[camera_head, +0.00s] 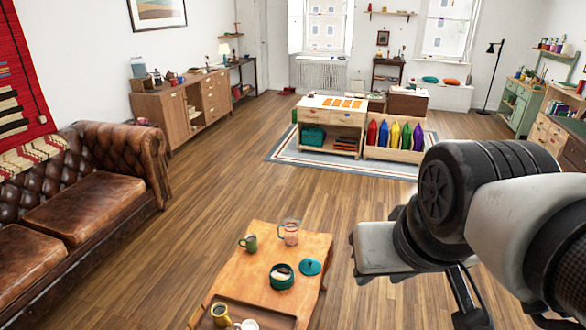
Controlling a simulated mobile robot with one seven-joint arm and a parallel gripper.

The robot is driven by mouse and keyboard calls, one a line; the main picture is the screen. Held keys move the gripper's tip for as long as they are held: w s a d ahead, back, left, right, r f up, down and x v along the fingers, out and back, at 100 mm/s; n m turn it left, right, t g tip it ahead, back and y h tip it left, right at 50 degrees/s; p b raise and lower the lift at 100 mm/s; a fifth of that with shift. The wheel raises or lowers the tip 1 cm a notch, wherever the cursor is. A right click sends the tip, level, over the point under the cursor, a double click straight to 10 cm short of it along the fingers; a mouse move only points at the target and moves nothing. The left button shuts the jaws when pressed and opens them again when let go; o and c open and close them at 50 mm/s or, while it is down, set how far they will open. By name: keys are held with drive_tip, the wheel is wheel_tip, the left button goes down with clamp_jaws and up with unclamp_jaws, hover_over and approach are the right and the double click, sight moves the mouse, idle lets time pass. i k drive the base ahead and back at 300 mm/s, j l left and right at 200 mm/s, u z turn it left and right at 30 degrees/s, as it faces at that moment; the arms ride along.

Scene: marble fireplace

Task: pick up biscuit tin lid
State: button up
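The biscuit tin lid (310,266) is a flat teal disc with a small dark knob. It lies on the wooden coffee table (255,263), to the right of the round teal tin (281,283). The tin is open, with pale and brown contents. My gripper (505,318) is at the lower right, to the right of the table and apart from the lid. Its dark finger parts are cut off by the bottom edge, so its opening and anything between the tips are hidden.
A clear pitcher (290,233) and a green mug (248,243) stand behind the tin. A yellow mug (221,315) is at the near left, by a dark tray (262,317). A leather sofa (90,205) is at left. Open wooden floor (230,185) lies beyond.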

sight(309, 266)
drive_tip(key=i+l+u, duration=0.1)
drive_tip(key=l, duration=0.25)
drive_tip(key=i+l+u, duration=0.15)
drive_tip(key=l, duration=0.2)
drive_tip(key=l+u, duration=0.1)
drive_tip(key=l, duration=0.3)
drive_tip(key=i+l+u, duration=0.15)
drive_tip(key=l, duration=0.25)
drive_tip(key=i+l+u, duration=0.1)
drive_tip(key=l, duration=0.3)
drive_tip(key=i+l+u, duration=0.15)
drive_tip(key=l, duration=0.3)
drive_tip(key=i+l+u, duration=0.15)
drive_tip(key=l, duration=0.3)
drive_tip(key=i+l+u, duration=0.15)
drive_tip(key=l, duration=0.3)
drive_tip(key=i+l+u, duration=0.25)
drive_tip(key=i, duration=0.25)
drive_tip(key=i+l+u, duration=0.25)
drive_tip(key=i, duration=0.25)
drive_tip(key=i+u, duration=0.1)
